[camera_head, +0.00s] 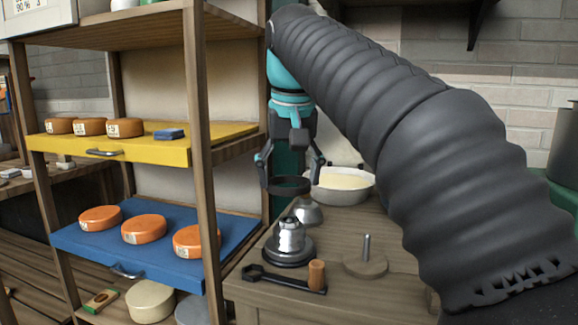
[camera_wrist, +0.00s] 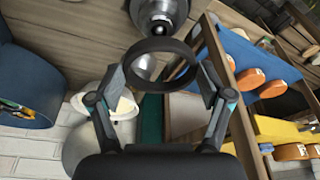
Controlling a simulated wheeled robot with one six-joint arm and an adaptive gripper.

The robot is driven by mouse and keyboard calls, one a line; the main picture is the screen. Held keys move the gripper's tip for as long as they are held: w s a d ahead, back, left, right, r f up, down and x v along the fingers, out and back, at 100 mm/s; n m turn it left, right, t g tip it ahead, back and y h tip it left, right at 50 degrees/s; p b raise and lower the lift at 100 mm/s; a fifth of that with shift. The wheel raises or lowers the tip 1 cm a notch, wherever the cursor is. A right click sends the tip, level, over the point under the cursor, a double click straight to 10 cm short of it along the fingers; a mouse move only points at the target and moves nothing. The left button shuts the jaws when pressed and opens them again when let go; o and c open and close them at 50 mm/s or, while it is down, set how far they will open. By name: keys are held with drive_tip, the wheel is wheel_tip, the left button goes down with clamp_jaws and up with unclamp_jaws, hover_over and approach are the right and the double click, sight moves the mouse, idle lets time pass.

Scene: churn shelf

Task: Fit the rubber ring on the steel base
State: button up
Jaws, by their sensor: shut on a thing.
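The rubber ring (camera_head: 285,190) is black and hangs between the two fingers of my gripper (camera_head: 290,176), which is shut on it. The ring is roughly level and held in the air above the worktop. The steel base (camera_head: 290,237) stands upright on the worktop with a wide dark foot, below the ring and apart from it. In the wrist view the ring (camera_wrist: 128,70) sits between the fingertips of my gripper (camera_wrist: 160,78), and the steel base (camera_wrist: 158,10) shows beyond it at the top edge.
A steel cone-shaped part (camera_head: 306,212) stands behind the base. A dark wrench (camera_head: 275,278), a wooden cylinder (camera_head: 317,273) and a wooden disc with a peg (camera_head: 366,265) lie in front and right. A bowl (camera_head: 345,194) stands behind. A shelf post (camera_head: 203,150) rises at left.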

sight(290, 223)
drive_tip(key=shift+f+b, duration=0.6)
drive_tip(key=shift+f, duration=1.3)
drive_tip(key=shift+s+r+p, duration=0.1)
drive_tip(key=shift+s+p, duration=0.1)
drive_tip(key=shift+p, duration=0.2)
drive_tip(key=shift+f+b, duration=1.8)
drive_tip(key=shift+f, duration=1.5)
idle(2.1)
drive_tip(key=o, duration=0.9)
drive_tip(key=shift+c, duration=0.2)
